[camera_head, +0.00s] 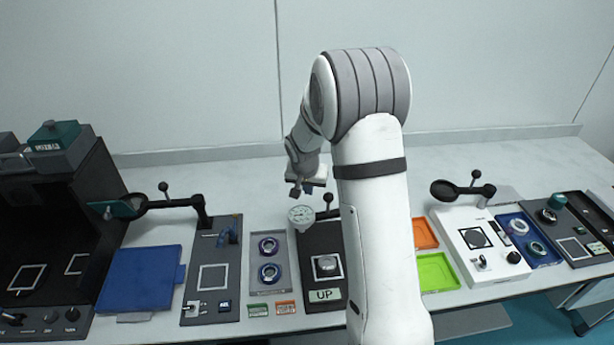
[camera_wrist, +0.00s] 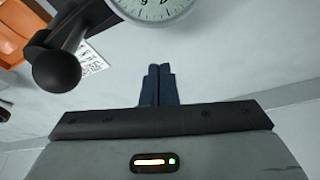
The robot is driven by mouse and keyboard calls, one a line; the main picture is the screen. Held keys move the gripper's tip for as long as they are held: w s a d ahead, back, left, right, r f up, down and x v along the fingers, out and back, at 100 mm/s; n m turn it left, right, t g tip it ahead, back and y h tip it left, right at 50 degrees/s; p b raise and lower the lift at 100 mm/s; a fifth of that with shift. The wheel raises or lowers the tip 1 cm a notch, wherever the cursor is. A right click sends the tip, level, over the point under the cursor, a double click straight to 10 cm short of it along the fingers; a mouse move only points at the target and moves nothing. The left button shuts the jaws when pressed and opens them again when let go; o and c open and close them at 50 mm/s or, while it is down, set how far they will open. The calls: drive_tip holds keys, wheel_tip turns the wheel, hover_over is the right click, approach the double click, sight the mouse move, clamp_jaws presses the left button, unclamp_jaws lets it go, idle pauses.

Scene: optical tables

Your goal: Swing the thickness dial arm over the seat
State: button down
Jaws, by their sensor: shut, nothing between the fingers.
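The thickness dial (camera_head: 300,215), a round white gauge, hangs at the far left corner of the black station with the UP label, off to the back left of the seat (camera_head: 327,265). Its black arm (camera_head: 328,214) runs right and passes behind my forearm; a ball knob (camera_head: 328,198) stands up from it. The wrist view shows part of the dial face (camera_wrist: 157,6) at the top edge and a black ball knob (camera_wrist: 57,70) at left. My gripper (camera_head: 306,190) is shut and empty, above and behind the dial; its fingertips (camera_wrist: 159,70) are together, apart from dial and knob.
A grey tray with two ringed parts (camera_head: 268,258) lies left of the station. Orange (camera_head: 425,233) and green (camera_head: 437,272) trays lie right. Other black swing arms with knobs stand at left (camera_head: 165,203) and right (camera_head: 465,189). The table behind is clear.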

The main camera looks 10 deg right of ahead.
drive_tip(key=s, duration=0.1)
drive_tip(key=s+a, duration=0.1)
drive_tip(key=s+f+p, duration=0.1)
drive_tip(key=shift+s+a+f, duration=0.1)
drive_tip(key=shift+s+a, duration=0.05)
drive_tip(key=shift+a, duration=0.15)
